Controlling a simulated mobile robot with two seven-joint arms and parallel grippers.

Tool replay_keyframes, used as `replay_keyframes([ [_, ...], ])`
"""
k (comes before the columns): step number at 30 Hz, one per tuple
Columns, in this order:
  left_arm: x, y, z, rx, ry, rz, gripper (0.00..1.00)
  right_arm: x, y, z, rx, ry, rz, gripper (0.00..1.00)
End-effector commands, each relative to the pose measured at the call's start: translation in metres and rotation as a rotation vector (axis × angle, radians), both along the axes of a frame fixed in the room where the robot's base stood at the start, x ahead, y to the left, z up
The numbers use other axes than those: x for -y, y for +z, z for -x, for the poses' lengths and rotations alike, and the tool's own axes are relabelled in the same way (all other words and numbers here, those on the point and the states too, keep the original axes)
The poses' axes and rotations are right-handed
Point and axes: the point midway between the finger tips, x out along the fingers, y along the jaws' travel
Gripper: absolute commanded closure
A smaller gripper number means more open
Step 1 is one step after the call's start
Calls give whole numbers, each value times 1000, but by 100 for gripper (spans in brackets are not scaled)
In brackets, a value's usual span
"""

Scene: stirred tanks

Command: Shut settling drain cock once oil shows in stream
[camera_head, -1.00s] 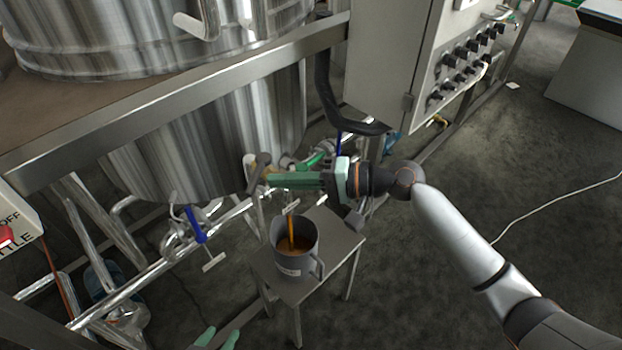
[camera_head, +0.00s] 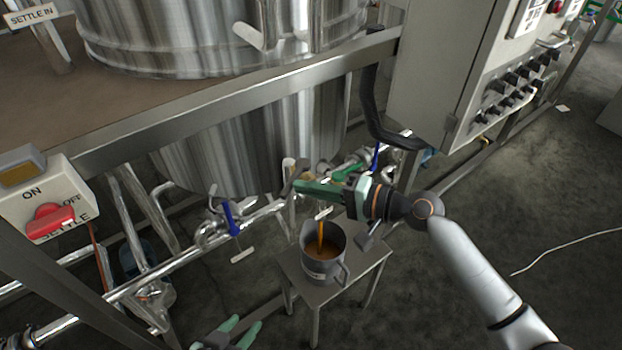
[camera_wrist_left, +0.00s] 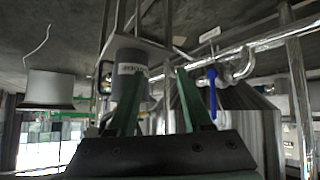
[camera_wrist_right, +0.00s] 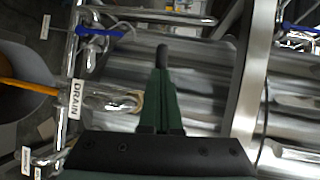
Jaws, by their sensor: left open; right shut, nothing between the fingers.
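An orange-brown stream (camera_head: 320,236) falls into a grey jug (camera_head: 318,268), which holds liquid of similar colour. The drain cock stands above it, with a dark lever (camera_head: 296,174); the right wrist view shows its DRAIN tag (camera_wrist_right: 76,98), the stream (camera_wrist_right: 28,88) and a dark rounded lever end (camera_wrist_right: 162,54) beyond my fingertips. My right gripper (camera_head: 298,186) is shut and empty, its tips at the lever; I cannot tell whether they touch. My left gripper (camera_head: 248,329) is open and empty, low in front of the stand. The left wrist view shows the jug (camera_wrist_left: 132,72) beyond its fingers.
The jug stands on a small metal stand (camera_head: 352,262). A blue-handled valve (camera_head: 231,218) sits on the pipes to the left. A SETTLE switch box with a red handle (camera_head: 50,222) is at far left. A control cabinet (camera_head: 430,75) stands right of the tank.

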Motion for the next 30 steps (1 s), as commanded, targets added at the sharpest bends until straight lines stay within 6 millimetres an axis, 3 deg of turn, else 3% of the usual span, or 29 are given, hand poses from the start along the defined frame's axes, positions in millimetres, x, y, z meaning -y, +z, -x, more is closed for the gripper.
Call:
replay_keyframes([
  [1, 1, 13, -2, 1, -1, 1, 50, -3, 7, 2, -4, -20, -2, 100],
  [8, 5, 47, -4, -3, 4, 9, 50, -15, 11, 4, -7, -174, -3, 100],
  [18, -27, 66, 13, -4, 65, -26, 50, -31, 5, 0, -6, -399, -6, 100],
  [30, -29, 72, 13, -2, 70, -28, 50, -39, 0, -4, 1, -423, 1, 100],
])
